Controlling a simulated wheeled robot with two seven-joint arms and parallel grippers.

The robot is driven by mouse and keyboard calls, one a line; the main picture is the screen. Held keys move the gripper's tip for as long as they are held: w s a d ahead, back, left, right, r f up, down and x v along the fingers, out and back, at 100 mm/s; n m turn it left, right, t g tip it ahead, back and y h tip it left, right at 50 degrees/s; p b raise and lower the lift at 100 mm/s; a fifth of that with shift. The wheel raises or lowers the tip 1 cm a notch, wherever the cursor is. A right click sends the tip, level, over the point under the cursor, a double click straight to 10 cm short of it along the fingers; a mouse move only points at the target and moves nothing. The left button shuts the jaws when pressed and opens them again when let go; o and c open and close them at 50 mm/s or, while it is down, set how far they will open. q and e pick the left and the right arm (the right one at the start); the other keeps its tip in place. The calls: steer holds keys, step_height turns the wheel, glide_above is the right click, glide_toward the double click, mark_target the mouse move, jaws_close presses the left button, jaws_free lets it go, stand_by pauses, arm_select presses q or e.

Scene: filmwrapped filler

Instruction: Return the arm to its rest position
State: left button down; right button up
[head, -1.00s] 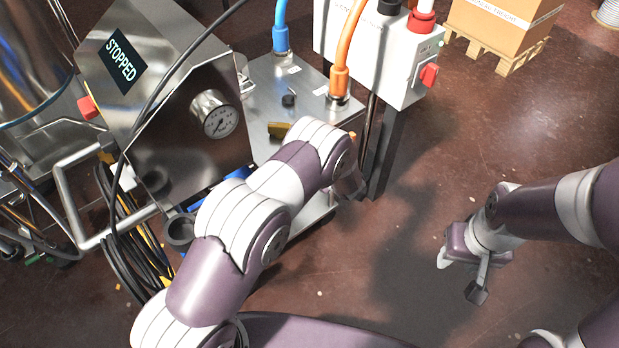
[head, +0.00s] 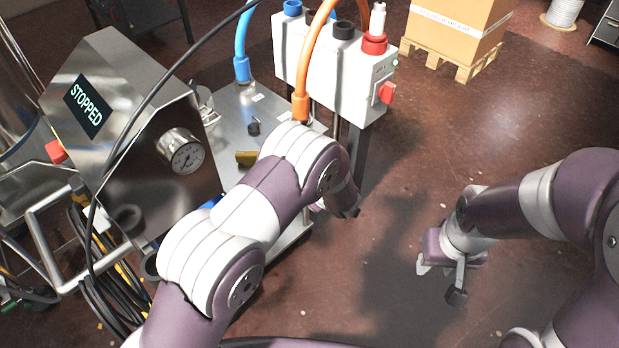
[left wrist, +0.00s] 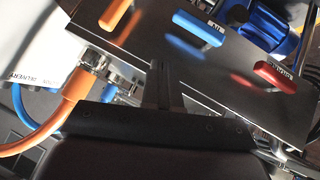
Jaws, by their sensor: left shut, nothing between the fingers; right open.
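My left arm (head: 225,230) reaches in from the lower left, in front of a steel machine. Its wrist points down beside the steel stand, and its fingertips are not clear in the head view. In the left wrist view my left gripper (left wrist: 164,88) is shut and empty, its fingers in front of a steel panel (left wrist: 160,55). That panel carries an orange handle (left wrist: 115,17), a blue handle (left wrist: 200,34) and a red handle (left wrist: 274,76). My right gripper (head: 440,280) is open and empty above the bare floor at the right.
The machine has a "STOPPED" screen (head: 88,105) and a gauge (head: 181,153). A white box (head: 322,75) with a red switch (head: 386,92) stands behind my left wrist. Blue (head: 241,45) and orange hoses (head: 307,65) run nearby. A carton (head: 455,30) sits on a pallet. Floor at right is free.

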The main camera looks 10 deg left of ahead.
arm_select(q)
steer(key=s+d+f+m+g+h, duration=0.2)
steer(key=s+d+m+h, duration=0.3)
steer(key=s+r+m+g+h+p, duration=0.1)
steer(key=s+r+m+g+p, duration=0.2)
steer(key=s+r, duration=0.3)
steer(key=s+a+r+m+g+p, duration=0.1)
steer(key=s+a+r+m+p, duration=0.1)
steer(key=s+a+r+p, duration=0.2)
steer(key=s+a+r+m+p, duration=0.2)
steer(key=s+a+r+p, duration=0.2)
steer(key=s+a+r, duration=0.7)
step_height(320, 180, up, 7)
steer(key=shift+a+r+g+y, duration=0.1)
steer(key=shift+a+g+y, duration=0.2)
steer(key=shift+g, duration=0.1)
steer(key=shift+s, duration=0.15)
